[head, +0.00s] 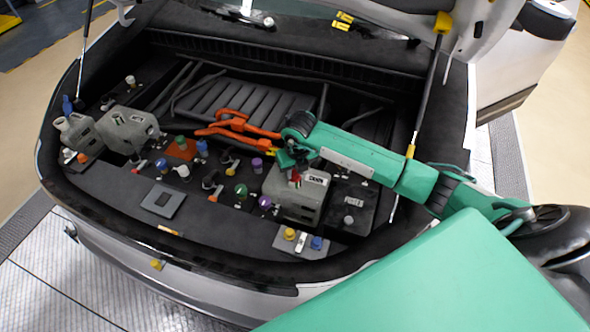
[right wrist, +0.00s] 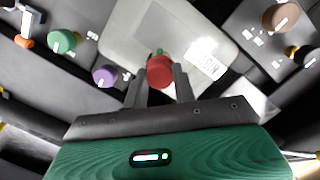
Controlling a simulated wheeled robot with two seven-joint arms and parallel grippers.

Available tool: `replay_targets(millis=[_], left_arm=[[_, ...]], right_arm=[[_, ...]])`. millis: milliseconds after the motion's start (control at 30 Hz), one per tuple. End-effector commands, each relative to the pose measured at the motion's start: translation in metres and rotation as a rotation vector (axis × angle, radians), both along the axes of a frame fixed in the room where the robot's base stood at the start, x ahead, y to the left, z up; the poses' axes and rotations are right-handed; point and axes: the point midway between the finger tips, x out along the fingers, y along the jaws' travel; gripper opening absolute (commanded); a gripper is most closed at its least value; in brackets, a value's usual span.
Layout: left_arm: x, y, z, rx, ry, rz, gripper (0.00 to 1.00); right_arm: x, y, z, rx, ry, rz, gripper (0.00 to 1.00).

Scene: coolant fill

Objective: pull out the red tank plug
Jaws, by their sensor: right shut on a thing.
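The red tank plug (head: 295,176) shows as a small red spot at the top of a grey tank (head: 308,196) in the right part of the engine bay. My right gripper (head: 291,164) is over that tank, its arm coming in from the right. In the right wrist view, the red plug (right wrist: 160,72) is between the two dark fingers of my right gripper (right wrist: 160,84), which are shut on it. The pale tank (right wrist: 130,42) is behind it. I cannot tell whether the plug is seated or lifted. My left gripper is not in view.
Purple knob (head: 265,202) and green knob (head: 241,190) stand left of the tank. Orange cables (head: 235,122) lie behind. Yellow and blue caps sit on a small plate (head: 303,241) in front. Another grey tank (head: 128,125) is at left. A prop strut (head: 424,100) stands at right.

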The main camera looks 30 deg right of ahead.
Motion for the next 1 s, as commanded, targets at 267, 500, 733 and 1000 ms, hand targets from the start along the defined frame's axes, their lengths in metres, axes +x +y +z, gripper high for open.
replay_targets(millis=[267, 500, 733, 1000], left_arm=[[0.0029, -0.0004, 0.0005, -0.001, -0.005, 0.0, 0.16], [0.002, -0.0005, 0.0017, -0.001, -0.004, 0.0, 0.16], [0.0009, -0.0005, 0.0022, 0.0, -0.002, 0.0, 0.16], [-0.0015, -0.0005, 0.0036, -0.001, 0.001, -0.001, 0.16]], right_arm=[[0.0003, -0.0002, 0.0006, 0.0, -0.001, 0.0, 0.12], [0.0006, -0.0003, 0.004, 0.0, -0.002, -0.001, 0.12], [0.0003, -0.0002, 0.0057, 0.0, -0.001, -0.001, 0.12], [0.0002, -0.0002, 0.0079, 0.0, -0.001, 0.0, 0.12]])
